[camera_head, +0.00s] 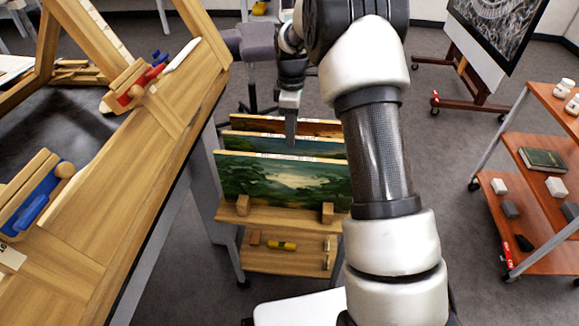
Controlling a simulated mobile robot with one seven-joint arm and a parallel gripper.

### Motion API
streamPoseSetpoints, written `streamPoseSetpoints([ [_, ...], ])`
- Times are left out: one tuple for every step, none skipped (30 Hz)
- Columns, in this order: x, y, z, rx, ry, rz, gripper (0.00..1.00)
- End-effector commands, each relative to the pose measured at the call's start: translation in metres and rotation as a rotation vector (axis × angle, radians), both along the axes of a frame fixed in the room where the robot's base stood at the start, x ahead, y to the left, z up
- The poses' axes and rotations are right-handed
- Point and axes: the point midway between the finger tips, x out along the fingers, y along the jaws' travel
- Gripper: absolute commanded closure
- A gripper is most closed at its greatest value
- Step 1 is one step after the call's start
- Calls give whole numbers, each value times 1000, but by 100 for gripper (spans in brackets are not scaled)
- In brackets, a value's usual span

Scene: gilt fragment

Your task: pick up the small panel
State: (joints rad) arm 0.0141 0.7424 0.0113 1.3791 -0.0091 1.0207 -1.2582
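Several painted panels stand upright, one behind another, in a low wooden rack (285,219). The front panel (272,183) shows a dark green landscape with a pale sky. Behind it is a panel with a blue and green strip showing (248,143), and at the back one with an orange-brown strip (262,125). I cannot tell which is the small panel. My gripper (291,140) points down over the rear panels, its tip close to their top edges. Its fingers look like one narrow shape; I cannot tell whether they are open or touch a panel. My forearm hides the panels' right ends.
A large wooden bench (110,220) with clamps runs along the left, close to the rack. The rack's lower shelf (285,262) holds small blocks and a yellow item. An orange-brown shelf cart (520,195) stands right. A wheeled easel (470,75) is behind. Grey floor lies between.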

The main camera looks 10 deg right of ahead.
Motion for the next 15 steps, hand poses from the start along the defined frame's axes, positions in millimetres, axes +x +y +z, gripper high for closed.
streamPoseSetpoints([
  [0, 0, -9, 0, 2, 0, 66],
  [0, 0, -11, -1, 1, 0, 66],
  [0, 0, -14, 0, 0, 0, 66],
  [0, 0, -15, 0, 0, 0, 66],
  [0, 0, -16, 0, -1, 0, 66],
  [0, 0, -17, 0, -1, 0, 66],
  [0, 0, -19, 0, 0, 0, 66],
  [0, 1, -20, 0, 0, 0, 66],
  [0, 1, -23, 0, 0, 0, 66],
  [1, 1, -27, 0, 1, 1, 66],
  [1, 2, -31, 0, 1, 1, 66],
  [1, 3, -37, 0, 1, 1, 66],
  [1, 4, -42, 0, 1, 1, 66],
  [2, 5, -47, 1, 2, 1, 66],
  [2, 6, -53, -1, 1, 1, 66],
])
